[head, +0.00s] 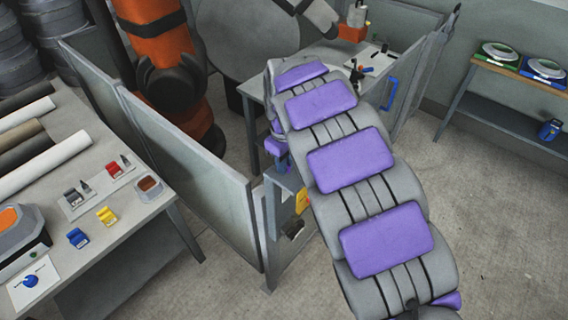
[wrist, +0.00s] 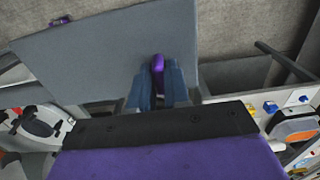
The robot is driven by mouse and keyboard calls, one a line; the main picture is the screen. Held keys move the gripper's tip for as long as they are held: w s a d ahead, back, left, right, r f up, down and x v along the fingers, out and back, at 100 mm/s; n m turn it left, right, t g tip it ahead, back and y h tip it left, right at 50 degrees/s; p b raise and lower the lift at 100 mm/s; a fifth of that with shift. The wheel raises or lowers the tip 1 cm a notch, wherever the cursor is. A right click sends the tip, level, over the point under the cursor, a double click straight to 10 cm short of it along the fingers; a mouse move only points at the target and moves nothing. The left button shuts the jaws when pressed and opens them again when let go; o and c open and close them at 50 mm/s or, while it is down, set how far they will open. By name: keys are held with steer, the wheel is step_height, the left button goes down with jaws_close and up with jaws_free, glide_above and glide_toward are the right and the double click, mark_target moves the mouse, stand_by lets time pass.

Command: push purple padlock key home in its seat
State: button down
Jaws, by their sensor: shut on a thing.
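In the wrist view my gripper (wrist: 158,82) has its two blue-grey fingers closed around a small rounded purple piece, which I take to be the purple padlock key (wrist: 158,63). Only its top shows between the fingers. A flat grey panel lies beyond the fingers. A small purple object (wrist: 60,21) is at the panel's far left edge, apart from the fingers; I cannot tell if it is the padlock. The key's seat cannot be made out. In the head view my arm hides most of the area around the gripper, and the key cannot be picked out.
Grey fence panels (head: 190,160) stand left of my arm, with a yellow box (head: 301,199) near the post. A left bench holds rolls, a red padlock-like item (head: 114,170), a blue one (head: 77,238) and a yellow one (head: 106,215). An orange robot arm (head: 160,50) stands behind.

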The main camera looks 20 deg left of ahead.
steer(key=shift+r, duration=0.1)
steer(key=shift+r, duration=1.8)
steer(key=shift+s+d+f, duration=0.1)
steer(key=shift+s+d, duration=0.15)
steer(key=s+d+r, duration=0.1)
steer(key=s+d, duration=0.8)
steer(key=s, duration=0.3)
steer(key=shift+d+r, duration=0.15)
steer(key=shift+r, duration=0.05)
steer(key=shift+f, duration=0.1)
steer(key=w+d+f+m+b, duration=0.2)
steer(key=w+d+f+m, duration=0.4)
steer(key=d, duration=0.4)
steer(key=w+d+f+m+b, duration=0.2)
steer(key=w+d+f+m, duration=0.5)
steer(key=d, duration=0.4)
steer(key=shift+w+d+f+m, duration=0.2)
steer(key=shift+w+f+m, duration=0.1)
steer(key=shift+w+f, duration=0.75)
steer(key=shift+w+a+r, duration=0.1)
steer(key=shift+w+r, duration=0.05)
